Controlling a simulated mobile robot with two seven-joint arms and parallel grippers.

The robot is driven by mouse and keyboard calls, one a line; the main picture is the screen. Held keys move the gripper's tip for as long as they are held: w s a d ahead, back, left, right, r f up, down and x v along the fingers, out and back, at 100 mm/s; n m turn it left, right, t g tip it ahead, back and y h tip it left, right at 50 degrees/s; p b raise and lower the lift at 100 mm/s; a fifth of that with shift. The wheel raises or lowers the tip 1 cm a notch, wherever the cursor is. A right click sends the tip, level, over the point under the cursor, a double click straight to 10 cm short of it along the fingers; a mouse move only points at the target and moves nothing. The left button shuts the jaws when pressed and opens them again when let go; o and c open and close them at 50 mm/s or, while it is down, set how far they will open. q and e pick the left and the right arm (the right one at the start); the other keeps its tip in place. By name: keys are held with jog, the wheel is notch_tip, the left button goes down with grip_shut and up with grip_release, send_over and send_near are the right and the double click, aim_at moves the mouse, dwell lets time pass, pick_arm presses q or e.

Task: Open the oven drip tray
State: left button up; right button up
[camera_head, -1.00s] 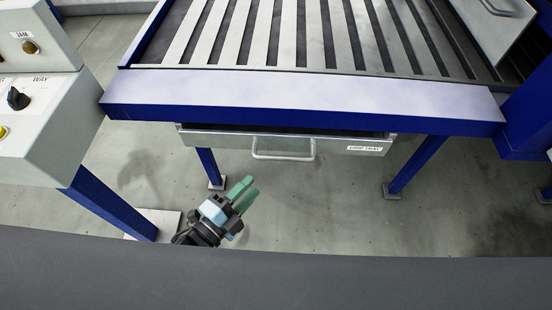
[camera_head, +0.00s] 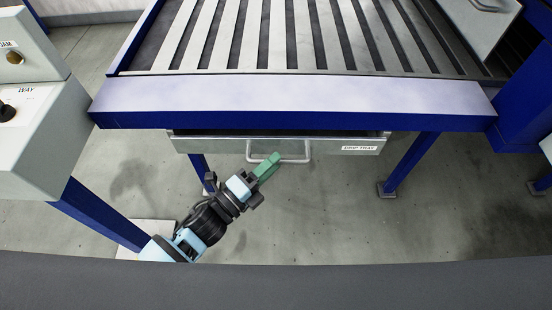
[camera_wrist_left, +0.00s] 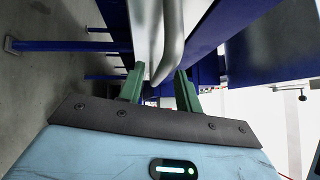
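The drip tray (camera_head: 215,144) is a grey metal drawer front under the blue front beam, with a label at its right end. A dark gap shows above its front edge; its inside is hidden. Its handle (camera_head: 295,160) is a pale bar bent into a wide loop. My left gripper (camera_head: 270,164) has green fingers and is at the left part of the handle. In the left wrist view, the handle bar (camera_wrist_left: 171,45) runs between the parted fingers (camera_wrist_left: 160,80), with a gap visible on the left side. My right gripper is not in view.
A slatted bed (camera_head: 270,40) lies above the blue beam (camera_head: 300,120). Blue legs (camera_head: 413,160) stand on either side of the tray. A grey control box (camera_head: 30,120) is at the left. The floor below the tray is clear.

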pick_arm(q)
jog(key=shift+x, duration=0.95)
grip_shut()
